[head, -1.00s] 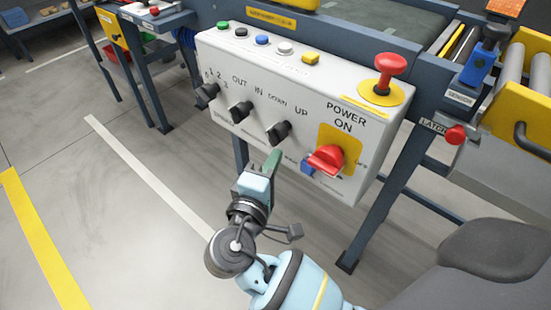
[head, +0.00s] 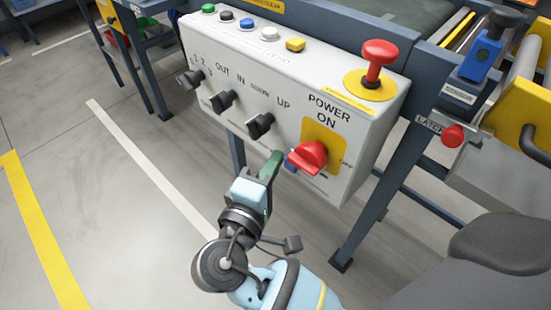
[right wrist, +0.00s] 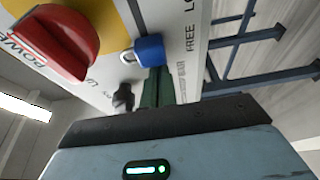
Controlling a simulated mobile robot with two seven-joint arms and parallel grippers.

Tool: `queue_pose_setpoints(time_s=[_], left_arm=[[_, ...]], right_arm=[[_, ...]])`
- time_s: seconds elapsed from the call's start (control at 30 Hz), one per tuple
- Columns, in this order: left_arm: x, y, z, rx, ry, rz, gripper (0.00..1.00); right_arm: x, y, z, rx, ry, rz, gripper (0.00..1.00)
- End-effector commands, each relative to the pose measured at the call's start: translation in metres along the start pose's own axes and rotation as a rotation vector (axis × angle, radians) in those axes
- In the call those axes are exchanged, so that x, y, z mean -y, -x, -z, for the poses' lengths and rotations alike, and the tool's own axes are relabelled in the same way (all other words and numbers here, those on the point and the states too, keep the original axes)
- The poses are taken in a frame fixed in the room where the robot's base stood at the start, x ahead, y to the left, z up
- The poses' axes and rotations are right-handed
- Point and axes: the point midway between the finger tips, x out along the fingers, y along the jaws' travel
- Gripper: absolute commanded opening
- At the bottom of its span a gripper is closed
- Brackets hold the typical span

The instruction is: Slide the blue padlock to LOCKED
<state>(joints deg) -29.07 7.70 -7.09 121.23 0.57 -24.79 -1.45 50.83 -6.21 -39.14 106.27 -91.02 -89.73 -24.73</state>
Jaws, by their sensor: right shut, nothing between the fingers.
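The blue padlock (head: 290,162) is on the lower front of the white control panel (head: 215,55), partly hidden by the red power knob (head: 309,156). In the right wrist view the padlock (right wrist: 149,50) shows with its light shackle, beside the word FREE; letters "LO" are cut off farther along. My right gripper (head: 272,164) is shut and empty, its green fingers just left of the padlock. In the right wrist view the fingertips (right wrist: 157,80) end right at the padlock's body; I cannot tell whether they touch. My left gripper is not in view.
The red knob (right wrist: 60,42) sits close to the padlock. Black selector knobs (head: 260,125) are to its left. A red emergency button (head: 379,52) is on top, and a red latch knob (head: 453,136) is at right. The floor below the panel is clear.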

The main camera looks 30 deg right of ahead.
Motion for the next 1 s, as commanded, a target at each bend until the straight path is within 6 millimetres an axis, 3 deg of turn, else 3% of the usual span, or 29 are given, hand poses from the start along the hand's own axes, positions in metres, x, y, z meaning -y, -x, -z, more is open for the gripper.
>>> queue_pose_setpoints(time_s=[0.47, 0.8, 1.0], left_arm=[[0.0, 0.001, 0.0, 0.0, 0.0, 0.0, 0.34], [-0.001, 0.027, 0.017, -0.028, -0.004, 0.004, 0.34], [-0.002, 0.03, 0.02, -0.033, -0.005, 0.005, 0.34]], right_arm=[[0.0, 0.002, -0.002, 0.001, 0.001, 0.0, 0.0], [-0.003, 0.014, -0.038, 0.003, 0.001, -0.001, 0.0], [-0.001, 0.017, -0.047, 0.003, 0.0, -0.001, 0.0]])
